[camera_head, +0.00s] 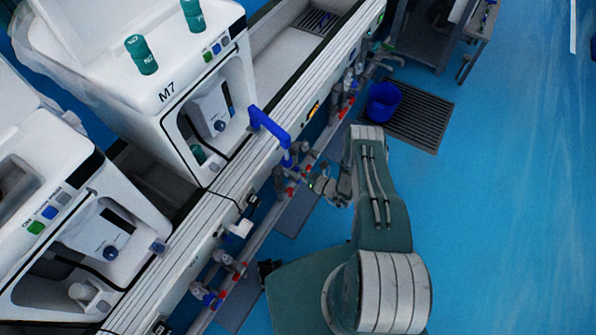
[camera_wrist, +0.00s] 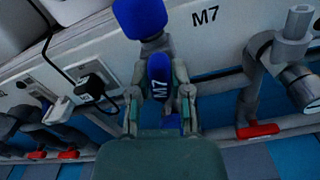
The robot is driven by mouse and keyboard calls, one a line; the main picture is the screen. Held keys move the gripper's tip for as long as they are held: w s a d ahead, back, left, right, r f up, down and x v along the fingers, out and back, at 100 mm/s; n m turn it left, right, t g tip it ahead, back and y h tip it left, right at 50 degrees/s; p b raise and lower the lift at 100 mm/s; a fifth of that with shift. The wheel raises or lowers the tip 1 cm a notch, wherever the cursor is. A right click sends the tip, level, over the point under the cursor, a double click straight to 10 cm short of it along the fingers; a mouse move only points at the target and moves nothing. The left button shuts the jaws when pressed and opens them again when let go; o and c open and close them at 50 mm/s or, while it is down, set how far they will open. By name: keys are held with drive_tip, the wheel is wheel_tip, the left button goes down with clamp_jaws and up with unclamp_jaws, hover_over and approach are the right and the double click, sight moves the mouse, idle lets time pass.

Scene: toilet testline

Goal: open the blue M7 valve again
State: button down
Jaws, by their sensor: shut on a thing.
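The blue M7 valve handle (camera_wrist: 159,70) is in the middle of the wrist view, with "M7" in white on it. It hangs below a grey pipe fitting with a blue pipe end (camera_wrist: 140,17) above. My gripper (camera_wrist: 160,94) has one finger on each side of the handle and is shut on it. In the head view my gripper (camera_head: 322,184) is at the pipe row in front of the M7 machine (camera_head: 190,85). The handle is too small and covered there to make out. A blue bent pipe (camera_head: 268,126) stands just above and left of the gripper.
Red-handled valves sit on both sides, one at the right (camera_wrist: 257,130) and one at the left (camera_wrist: 68,154) of the wrist view. A blue bucket (camera_head: 383,102) stands on a floor grate (camera_head: 420,120). Blue floor to the right is free.

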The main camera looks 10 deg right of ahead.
drive_tip(key=shift+r+n, duration=0.15)
drive_tip(key=shift+n, duration=1.55)
drive_tip(key=c, duration=0.8)
unclamp_jaws()
drive_tip(key=shift+c, duration=0.2)
drive_tip(key=shift+d, duration=0.1)
drive_tip(key=v, duration=1.2)
